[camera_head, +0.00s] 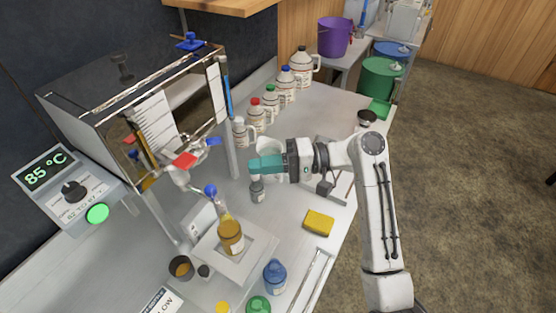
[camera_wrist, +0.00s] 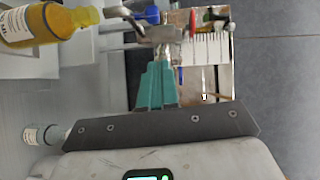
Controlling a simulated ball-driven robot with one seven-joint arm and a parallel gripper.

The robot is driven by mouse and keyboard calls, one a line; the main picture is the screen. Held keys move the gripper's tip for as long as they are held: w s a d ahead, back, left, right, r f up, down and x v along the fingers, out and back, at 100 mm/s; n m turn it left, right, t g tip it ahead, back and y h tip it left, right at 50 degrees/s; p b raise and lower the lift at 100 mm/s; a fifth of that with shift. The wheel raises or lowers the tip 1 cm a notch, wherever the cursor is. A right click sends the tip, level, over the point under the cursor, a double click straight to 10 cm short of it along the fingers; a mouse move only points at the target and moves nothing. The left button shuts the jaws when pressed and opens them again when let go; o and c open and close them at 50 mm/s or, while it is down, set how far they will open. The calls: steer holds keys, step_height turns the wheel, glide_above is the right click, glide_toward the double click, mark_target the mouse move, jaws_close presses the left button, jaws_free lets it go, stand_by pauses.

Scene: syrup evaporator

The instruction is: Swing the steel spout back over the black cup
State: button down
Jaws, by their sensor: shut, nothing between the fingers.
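The steel spout (camera_head: 195,184) hangs below the red-handled valve on the evaporator's front. Its free end points toward the amber bottle (camera_head: 231,237), which stands upright on a pale square plate. The black cup (camera_head: 180,267) stands to the left of that plate, apart from the spout's end, with something amber inside. My gripper (camera_head: 252,165), with teal fingers, is shut and empty, to the right of the spout. In the wrist view, the closed fingertips (camera_wrist: 158,68) point toward the steel spout (camera_wrist: 155,31); whether they touch it I cannot tell. The amber bottle (camera_wrist: 45,22) shows at upper left.
A small grey bottle (camera_head: 257,190) stands just below my gripper. Several white jugs (camera_head: 270,103) line the back. A yellow sponge (camera_head: 319,222) and a blue bottle (camera_head: 274,276) are nearer. The evaporator (camera_head: 130,110) and its post (camera_head: 231,150) stand on the left.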

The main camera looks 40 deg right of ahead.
mark_target(201, 192)
steer(key=w+a+p, duration=0.1)
steer(key=a, duration=0.6)
steer(key=shift+w+f+p, duration=0.25)
steer(key=shift+f+p, duration=0.1)
